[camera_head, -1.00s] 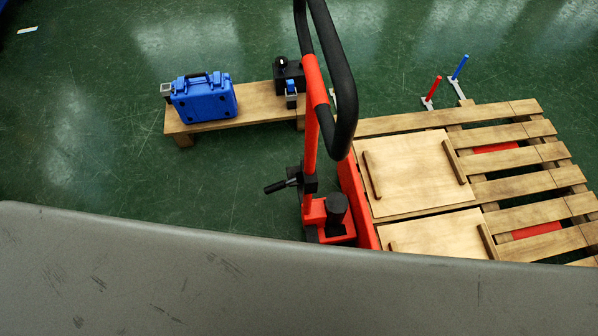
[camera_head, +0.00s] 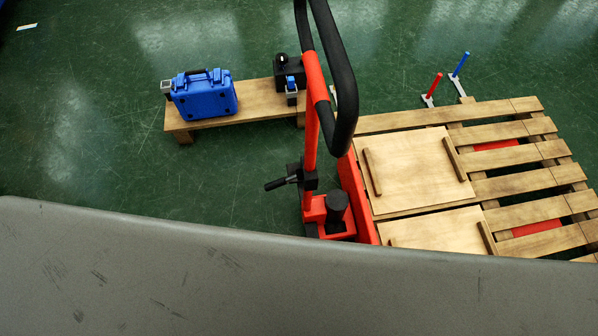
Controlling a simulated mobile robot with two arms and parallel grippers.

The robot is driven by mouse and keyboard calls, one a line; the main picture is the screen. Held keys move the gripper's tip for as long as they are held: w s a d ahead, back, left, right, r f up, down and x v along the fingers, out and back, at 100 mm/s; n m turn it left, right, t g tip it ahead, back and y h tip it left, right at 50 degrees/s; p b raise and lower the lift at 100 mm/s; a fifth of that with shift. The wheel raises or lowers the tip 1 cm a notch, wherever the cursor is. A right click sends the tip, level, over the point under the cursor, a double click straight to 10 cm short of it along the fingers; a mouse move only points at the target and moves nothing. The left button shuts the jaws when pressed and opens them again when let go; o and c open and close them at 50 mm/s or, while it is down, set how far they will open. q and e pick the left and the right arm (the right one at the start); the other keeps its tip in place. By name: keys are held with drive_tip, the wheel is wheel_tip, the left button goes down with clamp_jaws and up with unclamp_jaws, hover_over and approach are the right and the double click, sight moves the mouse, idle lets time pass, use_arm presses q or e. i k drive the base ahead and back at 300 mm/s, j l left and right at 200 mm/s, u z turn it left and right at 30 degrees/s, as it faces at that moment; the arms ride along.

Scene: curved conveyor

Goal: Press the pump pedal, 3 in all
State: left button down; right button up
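A red pallet jack (camera_head: 311,148) with a large black looped handle (camera_head: 345,90) stands at the middle of the view. A short black lever (camera_head: 280,183) sticks out to the left, low on its mast; it may be the pump pedal, but I cannot tell for sure. A black cylinder (camera_head: 337,203) sits on the jack's red base (camera_head: 335,228). The lower part of the base is hidden behind the grey surface. Neither of my grippers shows in this view.
A scuffed grey surface (camera_head: 150,275) with a curved edge fills the bottom. A wooden pallet (camera_head: 540,210) with two boards lies right of the jack. A blue case (camera_head: 206,98) stands on a low bench (camera_head: 255,103). Green floor (camera_head: 90,140) is clear at left.

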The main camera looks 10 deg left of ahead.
sight(290, 168)
drive_tip(key=k+j, duration=0.1)
drive_tip(key=j, duration=1.5)
drive_tip(key=z, duration=1.7)
